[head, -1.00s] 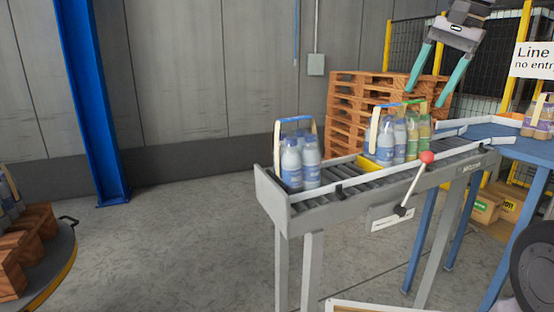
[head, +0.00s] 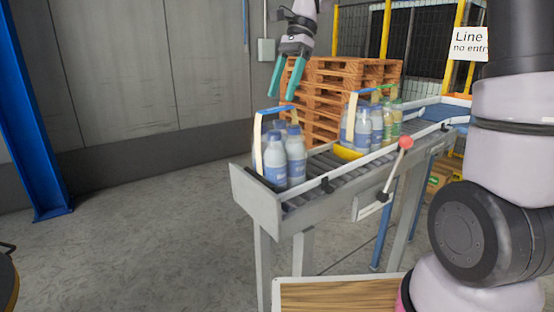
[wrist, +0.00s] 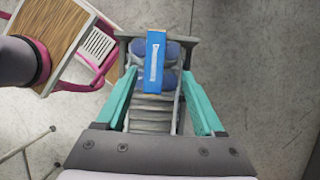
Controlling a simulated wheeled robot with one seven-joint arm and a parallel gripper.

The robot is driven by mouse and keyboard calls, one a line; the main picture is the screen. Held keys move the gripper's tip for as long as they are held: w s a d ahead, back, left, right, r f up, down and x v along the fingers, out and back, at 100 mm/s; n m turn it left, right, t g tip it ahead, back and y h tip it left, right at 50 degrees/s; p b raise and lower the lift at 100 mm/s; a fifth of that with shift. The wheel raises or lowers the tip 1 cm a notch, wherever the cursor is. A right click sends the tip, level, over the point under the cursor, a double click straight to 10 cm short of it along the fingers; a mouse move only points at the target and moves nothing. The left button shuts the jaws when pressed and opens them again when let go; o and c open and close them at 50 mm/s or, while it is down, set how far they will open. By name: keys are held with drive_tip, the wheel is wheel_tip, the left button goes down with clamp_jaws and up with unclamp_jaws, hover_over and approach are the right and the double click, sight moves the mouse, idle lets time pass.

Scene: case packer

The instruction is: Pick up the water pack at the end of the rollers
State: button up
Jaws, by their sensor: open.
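The water pack (head: 284,160) stands upright at the near left end of the rollers (head: 318,168). It is a group of clear bottles with blue labels under a carry handle with a blue top. My gripper (head: 288,92), with teal fingers, is open and empty above the pack in the head view, pointing down. In the wrist view the pack's blue handle top (wrist: 155,62) lies ahead of and between my open fingers (wrist: 160,108), with blue caps showing on both sides of it. The fingers do not appear to touch the pack.
A second blue-labelled pack (head: 362,124) and a green-labelled pack (head: 393,120) stand farther along the rollers, behind a yellow stop (head: 346,152). A red-knobbed lever (head: 405,142) rises at the conveyor's near side. Stacked wooden pallets (head: 325,84) stand behind. Floor left of the conveyor is clear.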

sight(279, 107)
drive_tip(key=x, duration=0.4)
drive_tip(key=shift+s+d+f, duration=0.2)
drive_tip(key=shift+s+d, duration=0.1)
drive_tip(key=shift+s+a+f, duration=0.1)
drive_tip(key=shift+a+f, duration=0.05)
drive_tip(key=shift+f, duration=0.35)
clamp_jaws()
drive_tip(key=shift+r, duration=0.1)
idle(0.6)
